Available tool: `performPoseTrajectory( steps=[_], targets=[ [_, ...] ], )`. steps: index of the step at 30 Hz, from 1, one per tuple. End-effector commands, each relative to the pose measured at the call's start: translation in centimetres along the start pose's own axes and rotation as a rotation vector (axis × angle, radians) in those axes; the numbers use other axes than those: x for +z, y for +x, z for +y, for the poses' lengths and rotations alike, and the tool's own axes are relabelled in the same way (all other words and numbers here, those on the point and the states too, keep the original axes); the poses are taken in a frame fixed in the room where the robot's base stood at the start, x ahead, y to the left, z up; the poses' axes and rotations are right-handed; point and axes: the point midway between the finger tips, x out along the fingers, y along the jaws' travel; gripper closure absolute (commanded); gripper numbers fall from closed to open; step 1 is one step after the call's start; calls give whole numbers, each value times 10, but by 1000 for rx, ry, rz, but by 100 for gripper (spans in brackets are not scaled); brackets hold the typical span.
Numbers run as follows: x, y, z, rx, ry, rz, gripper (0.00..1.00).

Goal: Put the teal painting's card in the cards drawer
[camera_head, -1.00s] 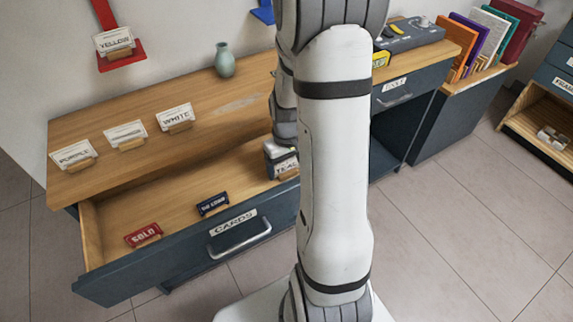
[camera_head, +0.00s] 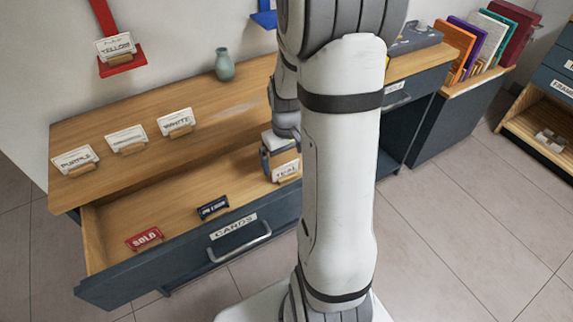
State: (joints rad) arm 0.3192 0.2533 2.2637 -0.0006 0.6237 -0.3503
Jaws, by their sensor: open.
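The teal card (camera_head: 287,170), a white card lettered TEAL in a wooden holder, stands upright in the right part of the open cards drawer (camera_head: 190,258). My gripper (camera_head: 275,163) is open just behind and to the left of the card, with one finger showing. My arm hides the other finger and the drawer's right end. The drawer also holds a red SOLD sign (camera_head: 145,238) and a dark blue sign (camera_head: 212,207).
Cards lettered PURPLE (camera_head: 75,160) and WHITE (camera_head: 176,122), with another between them, stand on the wooden top. A green vase (camera_head: 225,65) stands behind. Coloured boards (camera_head: 478,50) stand at right.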

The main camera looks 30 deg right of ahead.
Motion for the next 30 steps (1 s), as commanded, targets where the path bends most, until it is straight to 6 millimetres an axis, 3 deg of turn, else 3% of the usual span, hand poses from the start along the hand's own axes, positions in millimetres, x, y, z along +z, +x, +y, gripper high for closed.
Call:
performPoseTrajectory(
  steps=[1, 6, 15, 20, 24, 30],
  targets=[
    [-1, -16, 0, 2, 0, 4, 0],
    [-1, -50, 0, 1, -1, 4, 0],
    [2, -80, -6, 2, -2, 6, 0],
    [21, -106, -39, 12, 0, 44, 0],
    [53, -132, -78, 16, 8, 93, 0],
    [96, -150, -114, 9, 23, 147, 0]
  ],
)
